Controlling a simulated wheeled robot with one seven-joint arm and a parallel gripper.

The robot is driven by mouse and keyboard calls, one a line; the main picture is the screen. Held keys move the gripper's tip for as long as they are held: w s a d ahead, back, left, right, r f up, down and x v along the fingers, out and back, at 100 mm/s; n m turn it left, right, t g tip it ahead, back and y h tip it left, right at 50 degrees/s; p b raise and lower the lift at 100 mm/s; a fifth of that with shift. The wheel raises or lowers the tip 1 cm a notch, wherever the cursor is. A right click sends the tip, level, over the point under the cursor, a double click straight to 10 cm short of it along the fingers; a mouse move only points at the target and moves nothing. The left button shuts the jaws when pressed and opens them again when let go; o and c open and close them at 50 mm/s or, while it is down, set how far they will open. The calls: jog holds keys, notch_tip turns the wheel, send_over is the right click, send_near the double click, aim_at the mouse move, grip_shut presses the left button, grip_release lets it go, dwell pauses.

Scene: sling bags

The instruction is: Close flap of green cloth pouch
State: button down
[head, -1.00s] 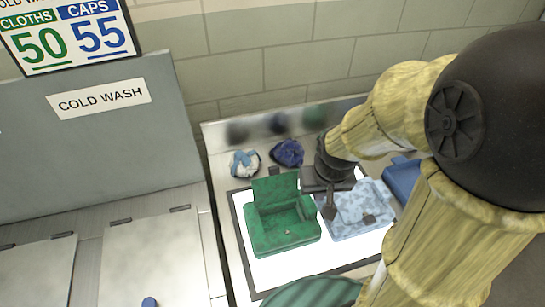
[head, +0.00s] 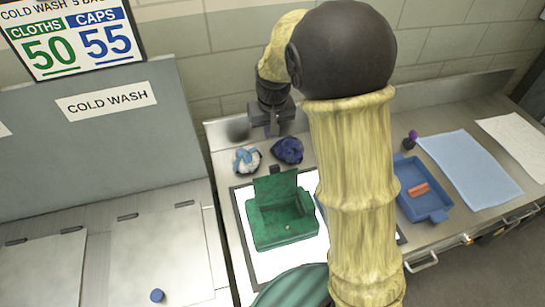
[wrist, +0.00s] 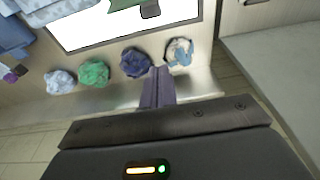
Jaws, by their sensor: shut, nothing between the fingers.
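The green cloth pouch (head: 285,228) sits on the bright white panel in the head view. Its flap (head: 275,187) stands up at the back, so the pouch is open. A dark tab (head: 274,169) shows at the flap's top edge. The wrist view shows only a green edge of the pouch (wrist: 122,4) at its top, with the dark tab (wrist: 150,10). My gripper (head: 272,132) is behind the pouch and apart from it, near the wall. In the wrist view my gripper's fingers (wrist: 158,76) are together and empty.
Bundled cloths lie behind the panel: white-blue (head: 246,160) and dark blue (head: 288,150), with green (wrist: 94,72) and pale blue (wrist: 60,82) in the wrist view. A blue tray (head: 424,200) holds an orange item. My arm covers the panel's right part.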

aim_at(275, 182)
notch_tip(275, 182, down, 9)
jog(key=s+p, duration=0.2)
jog(key=p, duration=0.2)
jog(key=shift+d+p, duration=0.25)
jog(key=shift+p, duration=0.1)
jog(key=shift+f+b, duration=0.1)
jog(key=shift+b, duration=0.2)
